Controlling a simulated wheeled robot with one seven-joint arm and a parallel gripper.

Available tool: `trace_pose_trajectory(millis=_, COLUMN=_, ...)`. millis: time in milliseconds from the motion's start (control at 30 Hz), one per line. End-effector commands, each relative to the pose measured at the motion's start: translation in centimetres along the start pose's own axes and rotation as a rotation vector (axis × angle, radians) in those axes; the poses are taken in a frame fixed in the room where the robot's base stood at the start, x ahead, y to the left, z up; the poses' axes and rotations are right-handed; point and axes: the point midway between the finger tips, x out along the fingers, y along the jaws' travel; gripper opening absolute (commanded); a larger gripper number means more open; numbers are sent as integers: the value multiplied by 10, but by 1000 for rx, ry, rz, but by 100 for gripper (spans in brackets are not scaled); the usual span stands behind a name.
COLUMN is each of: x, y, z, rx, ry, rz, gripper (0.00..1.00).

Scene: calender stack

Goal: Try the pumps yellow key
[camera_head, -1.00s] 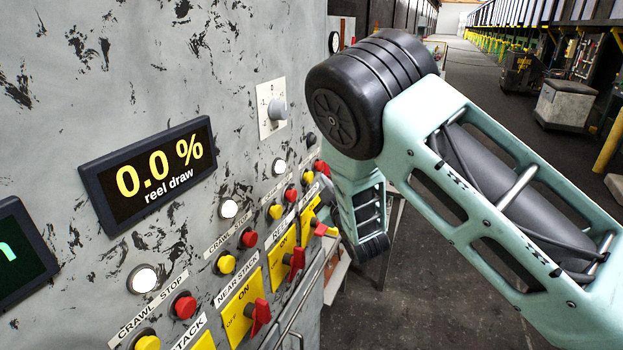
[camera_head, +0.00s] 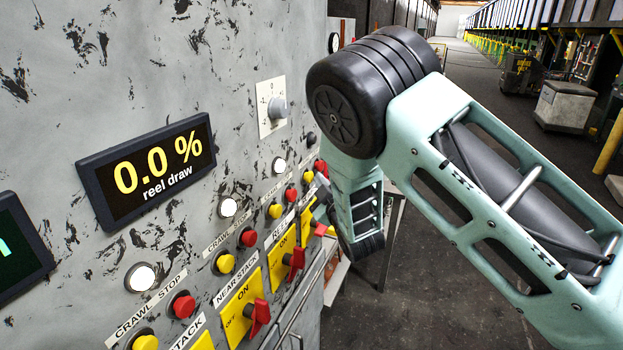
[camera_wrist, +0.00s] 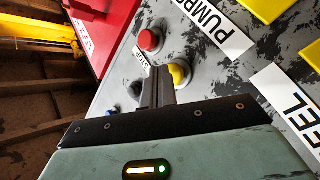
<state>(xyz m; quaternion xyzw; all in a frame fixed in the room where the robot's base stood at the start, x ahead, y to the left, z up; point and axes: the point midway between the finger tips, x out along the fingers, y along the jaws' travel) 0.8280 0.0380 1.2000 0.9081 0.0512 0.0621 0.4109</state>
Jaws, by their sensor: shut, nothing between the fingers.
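My gripper (camera_wrist: 158,72) is shut and empty. Its dark fingertips overlap the left side of the yellow key in the picture; I cannot tell whether they touch it. In the head view, my arm hides most of the gripper, which is up against the far end of the button panel.
The grey panel carries more yellow (camera_head: 226,263) and red buttons (camera_head: 183,305), red switches (camera_head: 258,312) on yellow plates, and a "0.0 % reel draw" display (camera_head: 150,172). A handrail runs below them. A red panel (camera_wrist: 100,30) stands close by.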

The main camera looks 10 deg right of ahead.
Motion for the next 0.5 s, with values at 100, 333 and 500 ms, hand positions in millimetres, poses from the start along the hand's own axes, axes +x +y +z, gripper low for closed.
trace_pose_trajectory(millis=100, x=1, y=-1, z=-1, rx=0, ry=0, rz=0, gripper=0)
trace_pose_trajectory(millis=333, x=3, y=-2, z=-2, rx=0, ry=1, rz=0, gripper=0)
trace_pose_trajectory(millis=500, x=4, y=-3, z=-3, rx=1, ry=1, rz=0, gripper=0)
